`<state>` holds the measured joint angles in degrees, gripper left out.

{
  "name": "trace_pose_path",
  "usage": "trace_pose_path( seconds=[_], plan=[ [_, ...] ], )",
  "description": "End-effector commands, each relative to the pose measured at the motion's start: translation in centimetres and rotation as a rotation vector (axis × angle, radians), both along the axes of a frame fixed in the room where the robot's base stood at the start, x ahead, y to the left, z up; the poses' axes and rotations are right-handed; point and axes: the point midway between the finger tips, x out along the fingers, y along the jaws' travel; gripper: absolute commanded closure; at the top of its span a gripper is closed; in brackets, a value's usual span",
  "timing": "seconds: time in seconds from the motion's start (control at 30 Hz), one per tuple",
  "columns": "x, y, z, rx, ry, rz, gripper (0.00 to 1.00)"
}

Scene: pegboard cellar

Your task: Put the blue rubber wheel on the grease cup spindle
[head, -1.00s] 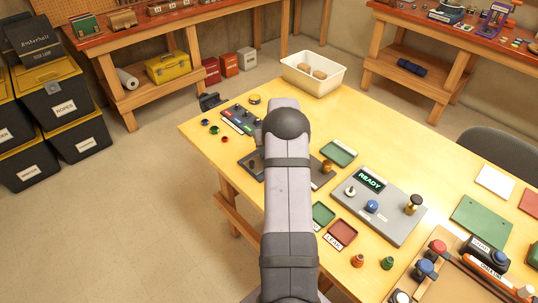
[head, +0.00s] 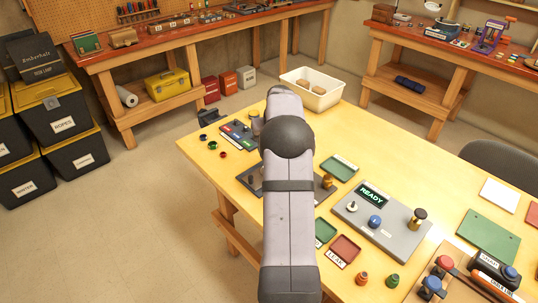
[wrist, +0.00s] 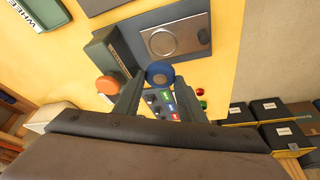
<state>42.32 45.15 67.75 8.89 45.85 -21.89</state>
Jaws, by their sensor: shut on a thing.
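In the wrist view the blue rubber wheel (wrist: 160,73) sits between the fingertips of my gripper (wrist: 157,80), which is shut on it. Past the fingers is a dark panel (wrist: 153,97) with red, green and blue labels; it also shows in the head view (head: 236,131). A grey plate with a square metal piece (wrist: 173,38) lies close to the wheel. In the head view my arm hides the gripper and the wheel. I cannot tell which part is the grease cup spindle.
A green block (wrist: 108,55) and an orange disc (wrist: 107,86) are close to the left finger. Small coloured wheels (head: 212,145) lie at the table's left edge. A white bin (head: 312,92) stands at the back. A grey READY console (head: 385,235) is at right.

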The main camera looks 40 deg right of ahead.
Motion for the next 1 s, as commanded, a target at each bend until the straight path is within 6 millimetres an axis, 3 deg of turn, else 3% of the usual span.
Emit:
trace_pose_path(
  seconds=[0.2, 0.37, 0.53, 0.6, 0.87, 1.0],
  plan=[
    [-0.2, -0.3, 0.8, 0.000, -0.001, -0.005, 0.89],
    [-1.4, -1.7, 1.9, -0.001, -0.001, -0.036, 0.89],
    [-4.1, -4.4, 3.8, 0.000, -0.001, -0.097, 0.89],
    [-6.1, -5.3, 4.2, 0.001, 0.002, -0.132, 0.89],
    [-12.0, -5.5, 2.4, 0.004, 0.002, -0.253, 0.89],
    [-13.8, -3.9, -0.4, 0.005, 0.004, -0.251, 0.89]
  ],
)
